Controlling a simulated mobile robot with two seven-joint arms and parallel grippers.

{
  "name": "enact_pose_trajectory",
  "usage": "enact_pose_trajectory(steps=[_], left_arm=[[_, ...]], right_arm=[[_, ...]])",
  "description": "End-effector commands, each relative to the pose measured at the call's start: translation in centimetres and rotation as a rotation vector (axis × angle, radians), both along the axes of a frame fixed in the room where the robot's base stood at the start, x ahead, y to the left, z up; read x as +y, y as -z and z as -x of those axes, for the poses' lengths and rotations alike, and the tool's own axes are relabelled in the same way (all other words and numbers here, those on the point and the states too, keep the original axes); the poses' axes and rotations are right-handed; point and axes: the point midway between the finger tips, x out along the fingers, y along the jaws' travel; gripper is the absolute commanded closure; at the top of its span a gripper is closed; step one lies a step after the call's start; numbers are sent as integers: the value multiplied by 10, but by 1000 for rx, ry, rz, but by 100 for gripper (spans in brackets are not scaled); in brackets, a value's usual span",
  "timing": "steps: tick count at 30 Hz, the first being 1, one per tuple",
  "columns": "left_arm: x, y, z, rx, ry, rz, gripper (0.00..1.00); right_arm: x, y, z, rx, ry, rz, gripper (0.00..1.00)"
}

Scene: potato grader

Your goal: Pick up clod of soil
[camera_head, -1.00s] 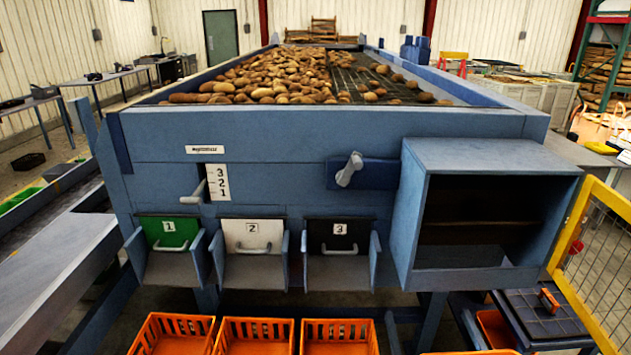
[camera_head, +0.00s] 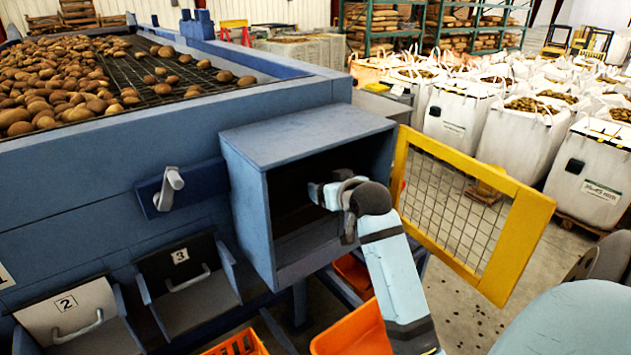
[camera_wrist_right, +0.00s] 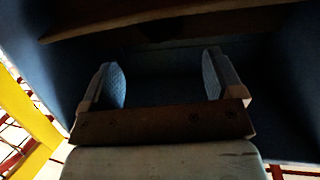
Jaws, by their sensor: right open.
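I cannot make out a clod of soil in either current view. My right gripper (camera_head: 326,194) is inside the open blue box (camera_head: 300,128) on the machine's right end. In the right wrist view the right gripper (camera_wrist_right: 163,82) has its two fingers wide apart with nothing between them. Behind the fingers are the box's dark interior and a brown shelf edge (camera_wrist_right: 165,18). The box's depth is in shadow, so its contents are hard to tell. My left gripper is not in view.
A yellow mesh gate (camera_head: 470,215) stands beside the box on the right. An orange bin (camera_head: 352,335) is below. Potatoes (camera_head: 60,85) lie on the grader's top. A lever (camera_head: 170,188) and numbered chutes (camera_head: 185,275) are to the left. White bulk bags (camera_head: 590,170) stand at the back right.

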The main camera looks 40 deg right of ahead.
Motion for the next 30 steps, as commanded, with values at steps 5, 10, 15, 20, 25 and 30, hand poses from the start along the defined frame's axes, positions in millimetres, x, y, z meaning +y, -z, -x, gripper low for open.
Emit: enact_pose_trajectory(steps=[5, 10, 15, 20, 25, 30], left_arm=[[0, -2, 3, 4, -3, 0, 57], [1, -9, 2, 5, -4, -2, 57], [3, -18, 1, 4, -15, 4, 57], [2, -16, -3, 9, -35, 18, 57], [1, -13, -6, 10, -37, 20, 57], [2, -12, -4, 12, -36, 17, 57]], right_arm=[[-5, 6, -16, 0, 0, 0, 14], [-8, 9, -30, 1, 0, -1, 14], [-14, 19, -53, 1, 0, 0, 14], [-17, 24, -63, 0, 0, 0, 14], [-17, 25, -64, 0, 0, 1, 14], [-17, 25, -63, 0, 0, 1, 46]])
